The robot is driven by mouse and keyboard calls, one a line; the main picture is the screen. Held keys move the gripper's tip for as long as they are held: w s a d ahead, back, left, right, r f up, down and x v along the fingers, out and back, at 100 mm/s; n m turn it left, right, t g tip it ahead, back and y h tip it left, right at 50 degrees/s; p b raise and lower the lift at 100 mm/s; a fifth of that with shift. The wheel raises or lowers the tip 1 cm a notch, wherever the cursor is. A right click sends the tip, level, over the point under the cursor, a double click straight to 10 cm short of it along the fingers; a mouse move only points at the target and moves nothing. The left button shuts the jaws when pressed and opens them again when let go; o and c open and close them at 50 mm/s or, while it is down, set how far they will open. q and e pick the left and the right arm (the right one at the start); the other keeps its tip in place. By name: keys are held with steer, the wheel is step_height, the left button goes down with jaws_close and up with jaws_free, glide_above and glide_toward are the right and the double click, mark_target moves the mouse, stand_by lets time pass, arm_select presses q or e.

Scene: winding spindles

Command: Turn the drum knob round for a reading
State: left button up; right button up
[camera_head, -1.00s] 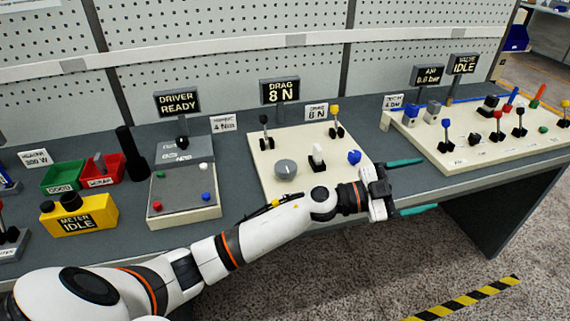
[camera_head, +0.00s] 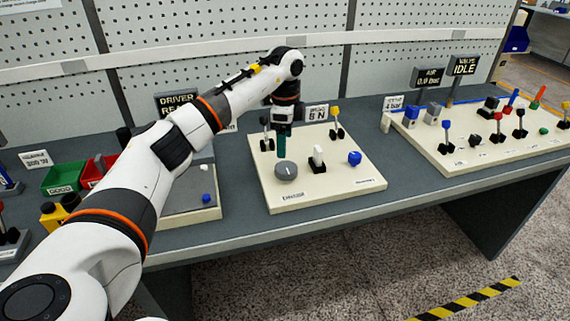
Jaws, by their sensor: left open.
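A grey round knob (camera_head: 286,172) with a pale pointer line sits at the left of a cream panel (camera_head: 325,194) on the bench. I take it for the drum knob; its front label is too small to read surely. My left gripper (camera_head: 281,156) points down just behind and above the knob. Its teal fingers overlap in this view, and it is open with nothing seen between them. I cannot tell whether the fingertips touch the knob. The arm hides most of the drag display. My right gripper is not in view.
On the same panel stand a white rocker (camera_head: 318,156), a blue knob (camera_head: 354,158), a yellow-topped lever (camera_head: 336,120) and a black-topped lever (camera_head: 265,133) close to my gripper. Another control board (camera_head: 480,150) lies right. Bench space between the boards is clear.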

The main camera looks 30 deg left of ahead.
mark_target(285, 167)
arm_select(q)
step_height(285, 167, down, 9)
steer(key=shift+p, duration=0.6)
steer(key=c, duration=1)
